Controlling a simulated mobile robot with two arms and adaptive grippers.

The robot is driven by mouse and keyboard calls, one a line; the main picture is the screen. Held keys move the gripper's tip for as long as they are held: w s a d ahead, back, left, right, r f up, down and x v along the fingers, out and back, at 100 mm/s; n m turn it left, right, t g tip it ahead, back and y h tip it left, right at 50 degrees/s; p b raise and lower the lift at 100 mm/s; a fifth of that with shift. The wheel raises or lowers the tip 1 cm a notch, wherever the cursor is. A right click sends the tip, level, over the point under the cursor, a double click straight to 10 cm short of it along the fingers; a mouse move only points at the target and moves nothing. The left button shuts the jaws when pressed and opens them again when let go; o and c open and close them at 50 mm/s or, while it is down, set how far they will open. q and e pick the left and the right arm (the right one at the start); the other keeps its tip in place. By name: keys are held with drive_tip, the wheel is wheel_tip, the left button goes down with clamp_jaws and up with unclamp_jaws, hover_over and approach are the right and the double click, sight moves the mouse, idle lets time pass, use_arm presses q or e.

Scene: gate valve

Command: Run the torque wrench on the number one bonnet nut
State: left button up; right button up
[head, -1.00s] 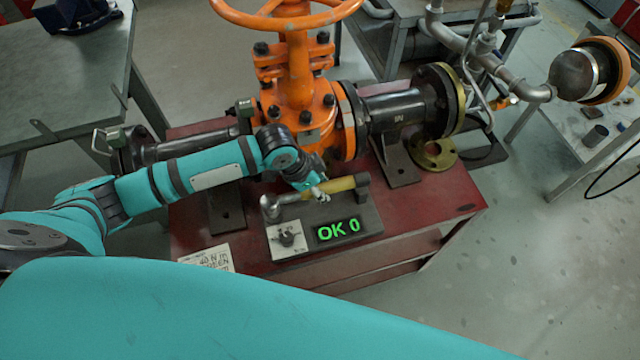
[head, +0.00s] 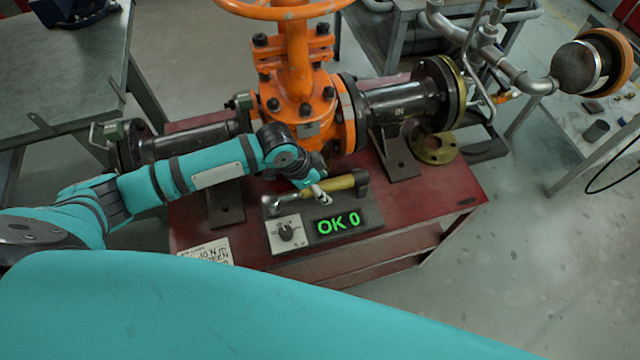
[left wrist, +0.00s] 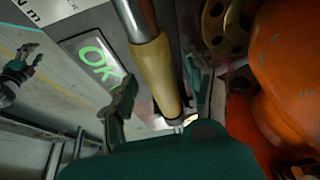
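The torque wrench has a yellow handle (head: 343,184) and a silver shaft (head: 297,207). It lies along the back of a grey stand with a green "OK 0" display (head: 338,223). My left gripper (head: 319,193) is down at the wrench, near where handle meets shaft. In the left wrist view the yellow handle (left wrist: 156,76) runs between its two fingers, which look spread with gaps beside it. The orange gate valve (head: 297,95) stands behind, its bonnet ringed by dark nuts; I cannot tell which is number one. A teal and dark shape at the left wrist view's left edge looks like my right gripper (left wrist: 15,80).
The stand has a dial plate (head: 287,233). A printed card (head: 207,251) lies left of it on the red bench (head: 435,205). Black flanged pipes (head: 395,102) flank the valve. A brass ring (head: 433,145) lies at right. The bench's front right is clear.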

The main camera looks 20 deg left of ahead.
use_arm(q)
drive_tip(key=shift+s+f, duration=0.1)
drive_tip(key=shift+f, duration=0.1)
drive_tip(key=shift+a+r, duration=0.2)
drive_tip(key=shift+r, duration=0.2)
drive_tip(key=v, duration=1.1)
drive_tip(key=shift+r, duration=0.25)
drive_tip(key=shift+d, duration=0.1)
